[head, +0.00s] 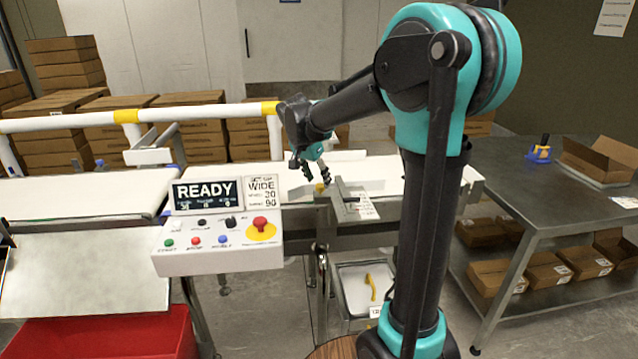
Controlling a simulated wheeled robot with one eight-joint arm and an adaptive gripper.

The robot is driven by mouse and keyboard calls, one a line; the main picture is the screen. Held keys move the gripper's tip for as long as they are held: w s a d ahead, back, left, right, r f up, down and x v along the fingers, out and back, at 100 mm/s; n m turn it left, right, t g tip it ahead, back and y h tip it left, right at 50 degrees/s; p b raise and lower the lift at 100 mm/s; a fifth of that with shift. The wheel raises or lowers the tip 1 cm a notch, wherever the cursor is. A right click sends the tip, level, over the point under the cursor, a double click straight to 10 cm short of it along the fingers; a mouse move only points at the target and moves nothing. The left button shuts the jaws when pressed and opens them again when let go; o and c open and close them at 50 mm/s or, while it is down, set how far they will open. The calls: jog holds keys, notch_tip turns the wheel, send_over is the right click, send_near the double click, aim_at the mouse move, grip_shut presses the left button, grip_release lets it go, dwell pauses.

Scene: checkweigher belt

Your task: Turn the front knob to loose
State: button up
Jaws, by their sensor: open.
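A small yellow knob (320,187) sits at the belt's near edge, beside a grey metal guide bracket (346,196). It looks like the front knob, but its setting is too small to read. My gripper (318,179) points down with its dark fingers apart, just above or around this knob. I cannot tell whether the fingers touch it. My arm comes in from the right and hides part of the belt.
The white belt (270,184) runs left to right. A control box (218,246) with buttons and a red stop button stands in front, under a READY display (206,194). A steel table (500,165) stands right, a red bin (110,335) at lower left.

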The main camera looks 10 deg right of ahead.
jog(key=shift+x, duration=1.2)
jog(key=shift+c, duration=0.6)
grip_shut()
